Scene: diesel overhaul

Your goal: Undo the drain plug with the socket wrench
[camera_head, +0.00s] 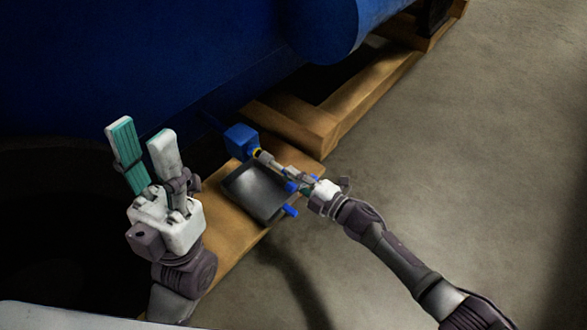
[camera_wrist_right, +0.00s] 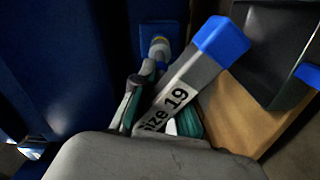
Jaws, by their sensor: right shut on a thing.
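My right gripper (camera_head: 306,184) is shut on the socket wrench (camera_head: 270,161), over the right edge of the black tray. The wrench's grey shaft reaches up-left to a yellow ring on a blue block (camera_head: 241,141) under the engine. In the right wrist view the wrench handle (camera_wrist_right: 190,78) has a "Size 19" label and a blue end, between the fingers (camera_wrist_right: 160,105). The blue block (camera_wrist_right: 157,35) shows at the top there, with the grey shaft against it. The drain plug itself appears hidden by the socket. My left gripper (camera_head: 145,155) is open and empty, left of the tray.
The black drain tray (camera_head: 262,194) with a blue handle (camera_head: 290,210) sits on a wooden board (camera_head: 228,245) below the block. A wooden frame (camera_head: 315,125) lies behind it. The large blue engine body (camera_head: 190,60) overhangs the left and back. The concrete floor at right is clear.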

